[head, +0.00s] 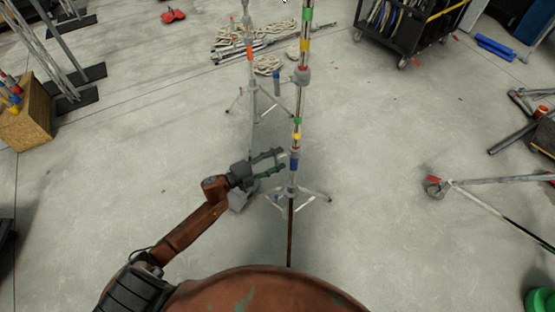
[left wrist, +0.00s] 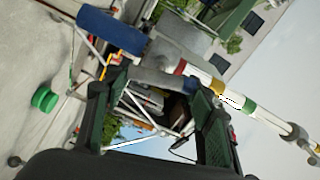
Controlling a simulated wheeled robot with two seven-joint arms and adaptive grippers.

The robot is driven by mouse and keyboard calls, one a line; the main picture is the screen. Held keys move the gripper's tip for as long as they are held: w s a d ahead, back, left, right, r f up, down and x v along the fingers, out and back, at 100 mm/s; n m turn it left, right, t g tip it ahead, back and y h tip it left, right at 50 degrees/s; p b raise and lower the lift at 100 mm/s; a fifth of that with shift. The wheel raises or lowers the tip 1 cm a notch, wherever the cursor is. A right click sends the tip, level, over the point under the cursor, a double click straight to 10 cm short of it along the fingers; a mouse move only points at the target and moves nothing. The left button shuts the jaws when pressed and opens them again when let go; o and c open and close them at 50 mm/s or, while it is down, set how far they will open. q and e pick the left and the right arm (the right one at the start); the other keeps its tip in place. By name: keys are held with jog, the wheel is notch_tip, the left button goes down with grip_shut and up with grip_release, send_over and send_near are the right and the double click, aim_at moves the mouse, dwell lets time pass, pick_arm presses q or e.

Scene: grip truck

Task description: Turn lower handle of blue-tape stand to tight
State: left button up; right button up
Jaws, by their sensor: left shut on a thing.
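The blue-tape stand (head: 297,115) rises upright in the middle of the head view, with green, yellow and blue bands on its pole. Its blue tape band (head: 294,162) is low on the pole, just above the tripod legs, and also shows large in the left wrist view (left wrist: 110,30). My left gripper (head: 282,158) reaches the pole from the left beside the blue band. In the left wrist view its fingers are shut on a grey handle (left wrist: 163,81) beside the grey collar (left wrist: 182,38). The handle's exact angle is hard to tell. My right gripper is out of view.
A second stand (head: 250,75) with an orange band stands behind to the left, near coiled ropes (head: 228,35). A black cart (head: 400,25) is at the back right, and a metal stand leg (head: 490,181) lies at the right. Open floor surrounds the tripod.

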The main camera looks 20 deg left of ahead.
pick_arm(q)
jog(key=shift+m, duration=0.5)
jog(key=o, duration=1.2)
jog(key=v, duration=1.2)
